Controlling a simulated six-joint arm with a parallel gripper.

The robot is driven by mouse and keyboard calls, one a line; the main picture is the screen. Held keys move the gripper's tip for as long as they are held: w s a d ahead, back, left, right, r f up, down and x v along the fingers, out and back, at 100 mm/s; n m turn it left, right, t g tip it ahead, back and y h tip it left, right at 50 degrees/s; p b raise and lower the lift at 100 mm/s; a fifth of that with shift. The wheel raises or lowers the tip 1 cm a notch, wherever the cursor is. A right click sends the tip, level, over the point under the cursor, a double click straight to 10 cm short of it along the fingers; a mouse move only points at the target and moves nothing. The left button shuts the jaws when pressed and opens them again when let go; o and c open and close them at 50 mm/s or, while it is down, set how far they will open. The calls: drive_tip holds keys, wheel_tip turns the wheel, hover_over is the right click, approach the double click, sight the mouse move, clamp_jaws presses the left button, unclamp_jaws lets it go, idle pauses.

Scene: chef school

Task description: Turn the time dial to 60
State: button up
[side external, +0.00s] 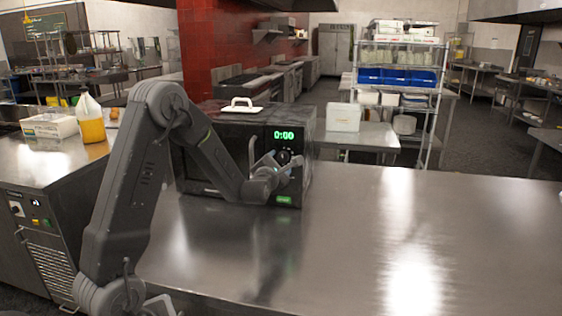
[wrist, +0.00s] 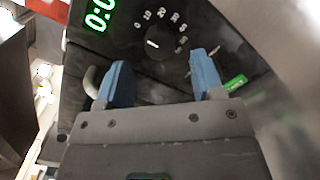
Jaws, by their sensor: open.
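The time dial (wrist: 158,43) is a dark round knob with a white pointer line and printed marks around it, on the front panel of a black microwave (side external: 222,128). In the side view the microwave's green display (side external: 284,135) reads 0:00. My gripper (side external: 281,163) is at the control panel. In the wrist view its blue fingertips (wrist: 162,72) are apart, just below the dial on either side, with nothing visible between them. I cannot tell whether a finger touches the panel. In the side view my gripper partly hides the dial.
The microwave stands on a steel counter (side external: 400,215), bare to the right. A white lid-like object (side external: 241,106) lies on top of it. A green button (wrist: 235,83) is low on the panel. A yellow bottle (side external: 90,120) and a box (side external: 50,125) stand on the left unit.

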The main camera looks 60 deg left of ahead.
sight(282, 159)
drive_tip(key=shift+x, duration=1.8)
drive_tip(key=shift+c, duration=0.3)
drive_tip(key=c, duration=0.9)
